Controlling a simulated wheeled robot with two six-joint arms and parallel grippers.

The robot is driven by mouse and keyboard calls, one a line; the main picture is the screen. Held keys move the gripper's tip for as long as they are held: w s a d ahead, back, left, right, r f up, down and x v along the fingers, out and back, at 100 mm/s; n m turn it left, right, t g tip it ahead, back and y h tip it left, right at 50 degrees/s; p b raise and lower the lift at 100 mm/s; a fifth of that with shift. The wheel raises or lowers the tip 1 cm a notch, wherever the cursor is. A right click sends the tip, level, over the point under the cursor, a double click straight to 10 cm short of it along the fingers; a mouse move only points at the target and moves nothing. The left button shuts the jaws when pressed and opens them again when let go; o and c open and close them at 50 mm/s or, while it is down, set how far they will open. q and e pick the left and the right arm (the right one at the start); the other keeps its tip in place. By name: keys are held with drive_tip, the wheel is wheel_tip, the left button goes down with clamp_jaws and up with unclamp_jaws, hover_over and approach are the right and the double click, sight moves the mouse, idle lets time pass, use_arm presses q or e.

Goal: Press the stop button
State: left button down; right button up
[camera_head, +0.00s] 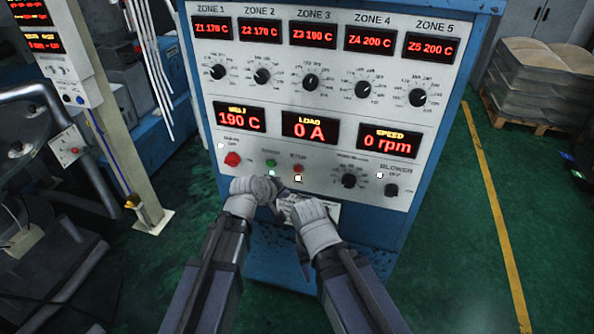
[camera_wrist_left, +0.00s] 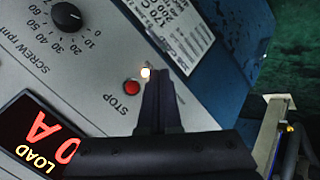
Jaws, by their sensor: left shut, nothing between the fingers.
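The red stop button (camera_head: 298,168) sits on the white panel of a blue control cabinet, under its STOP label. A small lit lamp (camera_head: 298,178) is just below it. In the left wrist view the stop button (camera_wrist_left: 131,87) and the lamp (camera_wrist_left: 146,72) show clearly. My left gripper (camera_head: 277,189) is shut and empty, low in front of the panel. In the wrist view its fingertips (camera_wrist_left: 158,75) appear beside the lamp, to the right of the button; contact cannot be told. My right gripper (camera_head: 300,209) is close beside the left one; its fingers are unclear.
A green start button (camera_head: 271,163) is left of the stop button, and a red knob (camera_head: 232,159) farther left. A screw speed dial (camera_head: 349,180) is to the right. The load display (camera_head: 309,126) reads 0 A and the speed display (camera_head: 388,140) 0 rpm. A paper label hangs below.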

use_arm(q)
drive_tip(key=shift+w+d, duration=0.4)
drive_tip(key=shift+w, duration=0.9)
drive_tip(key=shift+w+d, duration=0.45)
drive_tip(key=shift+w, duration=0.85)
drive_tip(key=shift+w+d, duration=0.4)
drive_tip(key=shift+w, duration=0.9)
drive_tip(key=shift+w, duration=0.15)
drive_tip(key=shift+w+d, duration=0.15)
drive_tip(key=shift+w, duration=0.1)
drive_tip(key=shift+w+d, duration=0.1)
drive_tip(key=shift+w, duration=0.25)
drive_tip(key=shift+s, duration=0.1)
drive_tip(key=shift+s+a, duration=0.25)
drive_tip(key=shift+s, duration=0.4)
drive_tip(key=s, duration=0.1)
drive_tip(key=s+a, duration=0.1)
drive_tip(key=s, duration=0.2)
drive_tip(key=shift+s+a, duration=0.25)
drive_tip(key=shift+s, duration=0.1)
